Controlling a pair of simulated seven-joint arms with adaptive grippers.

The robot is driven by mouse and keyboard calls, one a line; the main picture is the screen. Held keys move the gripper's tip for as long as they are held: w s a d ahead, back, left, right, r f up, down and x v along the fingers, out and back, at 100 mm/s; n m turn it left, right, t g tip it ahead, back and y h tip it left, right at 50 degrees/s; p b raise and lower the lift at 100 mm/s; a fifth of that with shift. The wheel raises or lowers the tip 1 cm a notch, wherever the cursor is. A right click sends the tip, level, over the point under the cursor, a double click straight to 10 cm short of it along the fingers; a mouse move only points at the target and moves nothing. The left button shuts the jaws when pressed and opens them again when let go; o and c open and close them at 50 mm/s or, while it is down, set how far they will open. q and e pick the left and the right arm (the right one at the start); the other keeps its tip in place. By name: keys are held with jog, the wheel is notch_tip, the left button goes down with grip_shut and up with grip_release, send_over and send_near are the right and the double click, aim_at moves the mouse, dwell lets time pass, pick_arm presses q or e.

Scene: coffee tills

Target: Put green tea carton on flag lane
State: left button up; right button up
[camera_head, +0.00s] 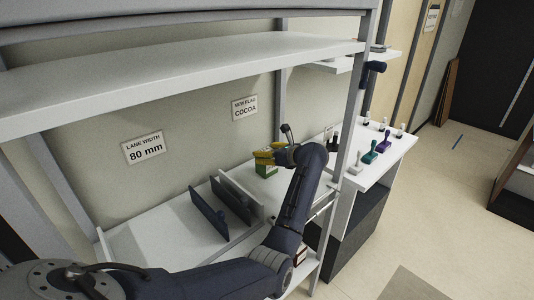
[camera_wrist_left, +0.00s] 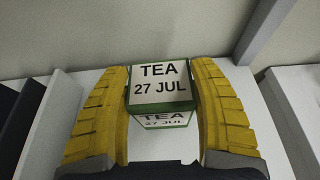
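The green tea carton (camera_wrist_left: 160,85) has white labels reading "TEA 27 JUL" and sits between the yellow fingers of my left gripper (camera_wrist_left: 162,90) in the left wrist view. Both fingers meet its sides, and the gripper looks shut on it. In the head view the carton (camera_head: 265,170) shows just below the gripper (camera_head: 266,158), over the right part of the white lower shelf. I cannot tell whether it touches the shelf. A wall sign (camera_head: 245,107) reads "NEW FLAG COCOA". No lane is clearly marked as the flag lane. My right gripper is not in view.
Dark blue upright dividers (camera_head: 209,213) and a white divider (camera_head: 241,195) stand on the lower shelf (camera_head: 165,240). An upper shelf (camera_head: 180,72) hangs above. Another sign (camera_head: 144,148) reads "LANE WIDTH 80 mm". A side counter with stamp-like items (camera_head: 370,154) stands to the right.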

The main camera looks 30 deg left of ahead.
pick_arm(q)
jog(key=o, duration=0.4)
jog(key=shift+o, duration=0.2)
jog(key=shift+r, duration=0.2)
jog(key=v, duration=0.7)
jog(key=shift+d, duration=0.25)
